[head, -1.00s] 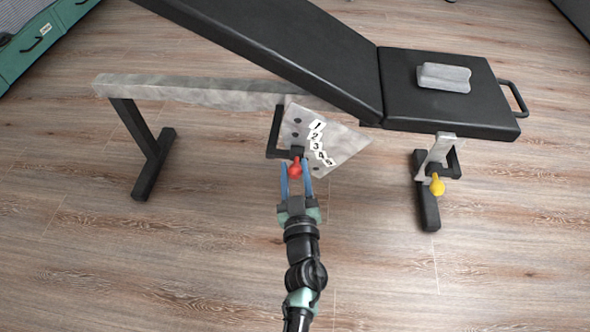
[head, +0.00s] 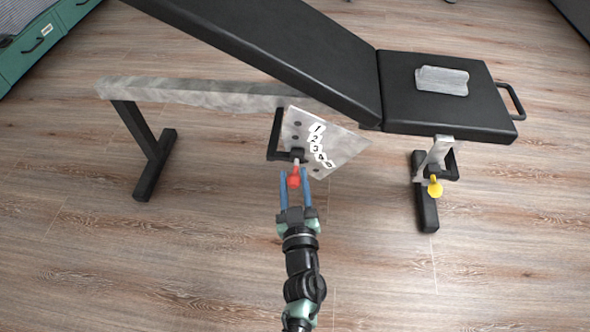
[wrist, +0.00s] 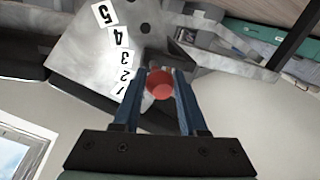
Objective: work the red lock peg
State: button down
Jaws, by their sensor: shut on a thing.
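The red lock peg (head: 294,180) sits in front of the grey numbered plate (head: 340,150) under the bench's raised back pad. A short pale shaft shows between its red knob and the dark bracket behind it. My gripper (head: 296,178) is shut on the red knob, one blue finger on each side. In the wrist view, the red knob (wrist: 159,84) shows end-on between the blue fingers. The plate (wrist: 75,60) has labels 1 to 5 beside dark holes; some holes are hidden in the wrist view.
The seat pad (head: 440,112) carries a grey block (head: 442,80). A yellow peg (head: 435,187) is on the seat-side support, right of my gripper. The bench's dark left foot (head: 155,165) stands on the wooden floor. The floor in front is clear.

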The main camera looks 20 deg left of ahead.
jog(key=shift+s+d, duration=0.1)
jog(key=shift+s, duration=0.1)
jog(key=shift+c, duration=2.3)
grip_release()
jog(key=p+v, duration=0.5)
jog(key=v, duration=0.8)
jog(key=shift+p, duration=0.35)
